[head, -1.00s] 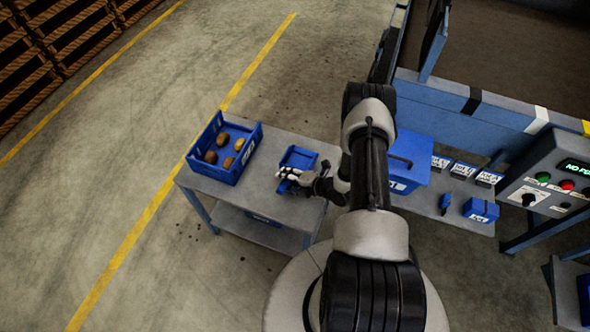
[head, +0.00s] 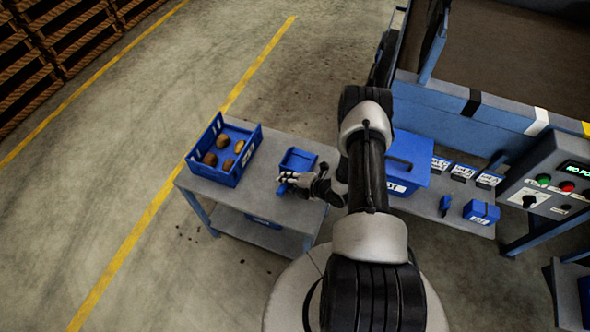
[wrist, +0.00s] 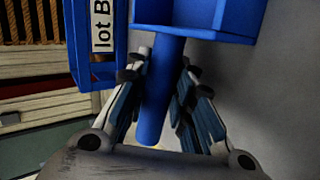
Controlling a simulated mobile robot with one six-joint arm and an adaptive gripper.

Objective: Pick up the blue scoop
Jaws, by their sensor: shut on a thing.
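The blue scoop (head: 299,159) is at the right end of the grey side table in the head view, with its open pan facing up. In the wrist view its pan (wrist: 195,18) is at the top and its round blue handle (wrist: 160,95) runs down between my fingers. My gripper (wrist: 164,72) is shut on the handle, with one finger on each side. In the head view my gripper (head: 290,180) is at the near side of the pan. I cannot tell whether the scoop is clear of the table.
A blue crate (head: 206,171) with several potatoes stands left of the scoop on the grey table (head: 262,197); its "lot B" label (wrist: 103,28) shows in the wrist view. A blue lidded box (head: 408,160) and a control panel (head: 548,185) are to the right.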

